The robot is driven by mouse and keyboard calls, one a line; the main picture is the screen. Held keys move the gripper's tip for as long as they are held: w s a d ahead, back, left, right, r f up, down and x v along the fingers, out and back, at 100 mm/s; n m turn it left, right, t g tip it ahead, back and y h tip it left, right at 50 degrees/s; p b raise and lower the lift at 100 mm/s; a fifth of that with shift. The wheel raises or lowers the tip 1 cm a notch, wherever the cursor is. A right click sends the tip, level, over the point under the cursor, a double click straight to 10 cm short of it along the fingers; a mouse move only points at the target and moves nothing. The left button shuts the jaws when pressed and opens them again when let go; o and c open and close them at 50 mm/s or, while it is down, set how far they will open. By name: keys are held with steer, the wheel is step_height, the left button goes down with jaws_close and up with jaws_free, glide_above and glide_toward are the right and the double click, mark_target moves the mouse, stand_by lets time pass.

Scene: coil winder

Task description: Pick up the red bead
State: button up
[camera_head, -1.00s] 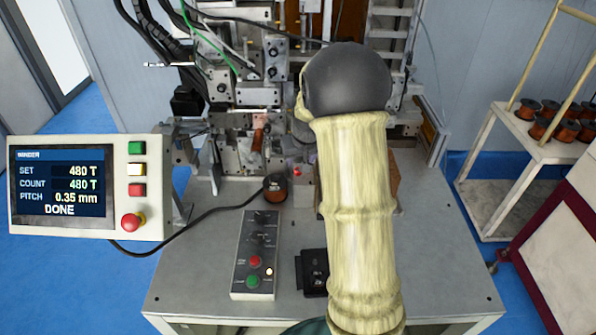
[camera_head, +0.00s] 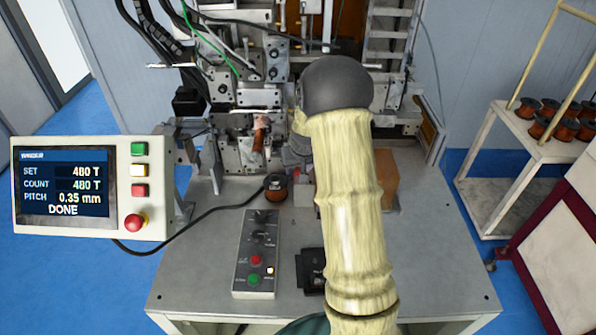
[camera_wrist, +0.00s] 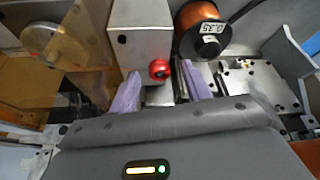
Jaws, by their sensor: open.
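The red bead (camera_wrist: 159,69) is a small shiny red ball in the wrist view, against the lower right corner of a light grey metal block (camera_wrist: 142,30). My gripper (camera_wrist: 161,88) is open, with one lilac finger to the left of the bead and the other to its right. The bead shows in the gap between the fingers, nearer the left one; I cannot tell how far beyond the tips it lies.
A copper wire spool marked 0.35 (camera_wrist: 200,30) is close by the right finger. Metal plates (camera_wrist: 262,85) lie further right. In the head view, a control box (camera_head: 257,252) and a wooden block (camera_head: 385,180) are on the bench (camera_head: 440,250). The winder panel (camera_head: 90,185) reads DONE.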

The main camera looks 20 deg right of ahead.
steer(key=shift+c, duration=0.2)
steer(key=c, duration=1)
step_height(320, 180, up, 10)
steer(key=b, duration=0.2)
steer(key=shift+b, duration=0.3)
steer(key=shift+a+f, duration=0.1)
